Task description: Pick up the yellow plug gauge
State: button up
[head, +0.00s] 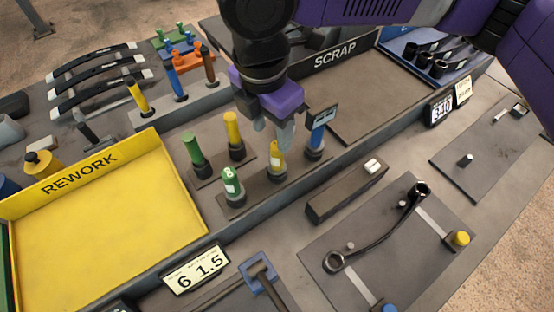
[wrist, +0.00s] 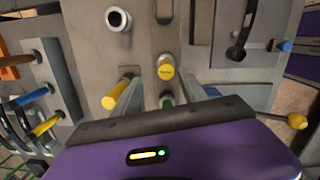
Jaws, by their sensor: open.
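A yellow plug gauge (head: 277,156) with a pale label stands upright in a dark holder on the front grey strip. It also shows in the wrist view (wrist: 165,69), seen from above, between and ahead of the fingers. My gripper (head: 272,134) is open and empty, pointing down just above this gauge. I cannot tell whether the fingertips reach around its top. A second yellow gauge (head: 232,127), without a visible label, stands behind and to the left; a yellow cylinder also shows in the wrist view (wrist: 117,95).
Close by stand a green gauge marked 8 (head: 230,182), another green gauge (head: 193,149) and a blue-handled gauge (head: 318,132). A yellow REWORK tray (head: 190,185) lies left and a SCRAP tray (head: 380,110) right. A wrench (head: 380,235) lies in front.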

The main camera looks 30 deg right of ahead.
aim_at(279, 155)
jog(key=shift+s+d+f, duration=0.1)
jog(key=shift+s+d, duration=0.1)
jog(key=shift+d, duration=0.1)
jog(key=shift+d+f, duration=0.1)
jog(key=shift+f, duration=0.25)
jog(key=shift+s+d+f+p, duration=0.15)
jog(key=shift+f+p, duration=0.25)
jog(key=shift+f, duration=1.35)
jog(key=shift+s+f+p, duration=0.1)
jog(key=shift+f+p, duration=0.25)
jog(key=shift+f, duration=1.35)
grip_shut()
